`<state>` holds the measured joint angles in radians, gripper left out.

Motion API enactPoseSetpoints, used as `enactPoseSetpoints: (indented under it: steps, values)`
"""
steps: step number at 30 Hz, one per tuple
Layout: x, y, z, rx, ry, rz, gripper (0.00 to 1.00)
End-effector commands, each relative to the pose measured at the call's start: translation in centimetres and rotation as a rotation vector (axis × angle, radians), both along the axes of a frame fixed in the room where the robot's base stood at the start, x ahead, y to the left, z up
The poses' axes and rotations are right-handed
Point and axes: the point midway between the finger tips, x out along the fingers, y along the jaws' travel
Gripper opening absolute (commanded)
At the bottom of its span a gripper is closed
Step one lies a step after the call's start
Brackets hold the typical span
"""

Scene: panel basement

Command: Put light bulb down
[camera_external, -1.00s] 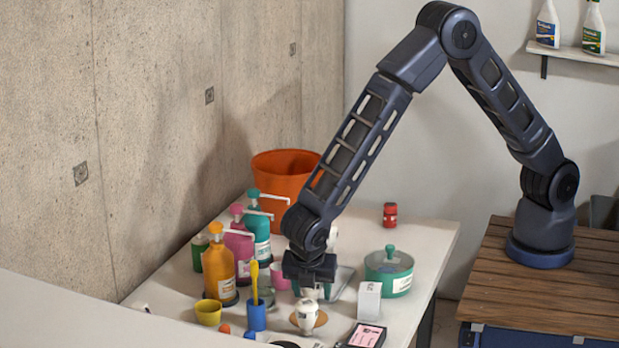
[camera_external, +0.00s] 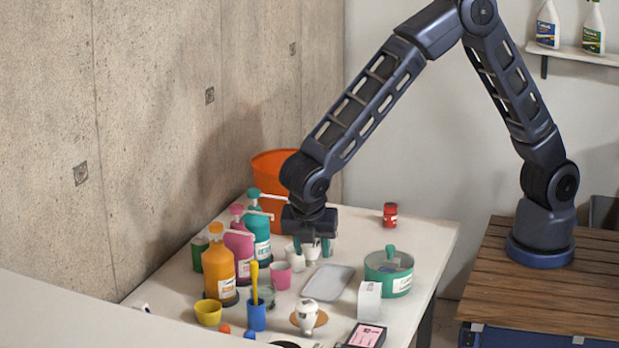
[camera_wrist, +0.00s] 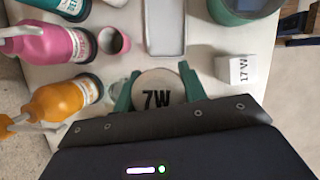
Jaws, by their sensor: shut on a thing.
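In the wrist view the bulb (camera_wrist: 158,92), marked "7W", sits between the two green fingers of my gripper (camera_wrist: 156,88).
The white table (camera_external: 428,235) carries a grey tray (camera_external: 328,281), a white box (camera_external: 369,301), a green pot (camera_external: 389,271), a pink cup (camera_external: 281,275) and several pump bottles. An orange bucket (camera_external: 270,165) stands behind. The table's back right is mostly clear around a red jar (camera_external: 390,215).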

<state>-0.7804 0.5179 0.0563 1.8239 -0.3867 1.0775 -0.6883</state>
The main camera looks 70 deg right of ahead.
Motion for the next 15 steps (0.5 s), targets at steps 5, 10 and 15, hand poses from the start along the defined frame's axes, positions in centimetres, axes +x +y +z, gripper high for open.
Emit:
enactPoseSetpoints:
  steps: [5, 10, 15]
  values:
    - [0.0, 0.0, 4.4, 0.001, -0.002, 0.000, 0.15]
    - [0.0, 0.0, 7.3, 0.001, -0.001, 0.000, 0.15]
    - [0.0, 0.0, 9.0, 0.001, -0.001, 0.000, 0.15]
